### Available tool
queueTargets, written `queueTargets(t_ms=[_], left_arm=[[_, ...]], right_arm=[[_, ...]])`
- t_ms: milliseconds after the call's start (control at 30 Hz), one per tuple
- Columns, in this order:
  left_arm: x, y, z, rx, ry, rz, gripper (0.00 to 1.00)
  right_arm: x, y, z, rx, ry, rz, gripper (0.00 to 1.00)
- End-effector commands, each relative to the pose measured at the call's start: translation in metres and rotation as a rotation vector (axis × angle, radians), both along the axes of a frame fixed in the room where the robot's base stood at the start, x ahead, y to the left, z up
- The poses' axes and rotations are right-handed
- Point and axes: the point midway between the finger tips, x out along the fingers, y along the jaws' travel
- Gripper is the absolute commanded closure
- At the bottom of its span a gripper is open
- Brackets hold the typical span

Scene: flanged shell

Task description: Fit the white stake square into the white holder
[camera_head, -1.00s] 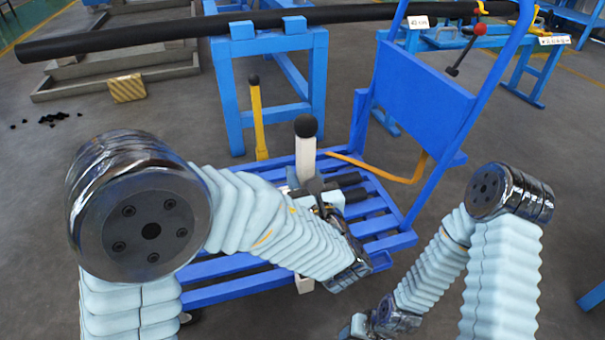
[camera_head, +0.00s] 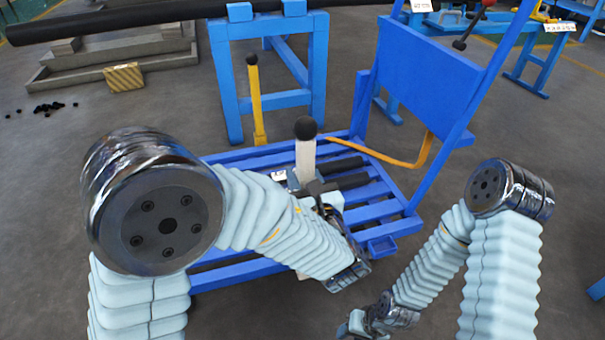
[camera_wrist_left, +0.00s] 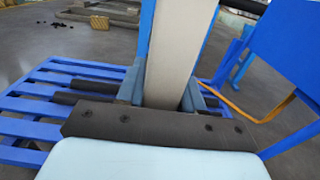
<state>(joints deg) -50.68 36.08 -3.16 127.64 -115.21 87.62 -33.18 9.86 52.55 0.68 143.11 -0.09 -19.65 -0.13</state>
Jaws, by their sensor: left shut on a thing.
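The white stake (camera_head: 306,160) stands about upright with a black ball on its top, over the blue slatted cart in the head view. My left gripper (camera_head: 308,185) is shut on the stake. In the left wrist view the stake's white shaft (camera_wrist_left: 175,60) rises between the fingers of the left gripper (camera_wrist_left: 170,98). The stake's lower part is hidden behind my left forearm, and a small pale piece shows below it near the cart's front edge. I cannot make out the white holder. My right gripper (camera_head: 355,326) is low at the bottom edge, its fingers unclear.
The blue cart (camera_head: 240,285) has a raised panel (camera_head: 425,70) on its right. A blue trestle (camera_head: 222,80) carrying a long black pipe (camera_head: 120,23) stands behind it. A yellow post (camera_head: 257,105) with a black knob stands close by. The floor at left is mostly clear.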

Motion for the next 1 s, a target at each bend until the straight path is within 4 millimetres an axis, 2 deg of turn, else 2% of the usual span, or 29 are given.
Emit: queueTargets(t_ms=[33,200,1000], left_arm=[[0.0,-0.0003,-0.0075,0.0,-0.002,0.0,1.0],[0.0,-0.0002,-0.0142,0.0,-0.002,0.0,1.0],[-0.0001,0.0,-0.0139,-0.001,-0.003,0.0,1.0]], right_arm=[[0.0002,0.0,-0.0076,0.0,-0.001,0.0,0.57],[0.0006,0.0002,-0.0128,0.001,-0.002,-0.001,0.57],[0.0006,0.0001,-0.0127,0.001,-0.002,-0.001,0.57]])
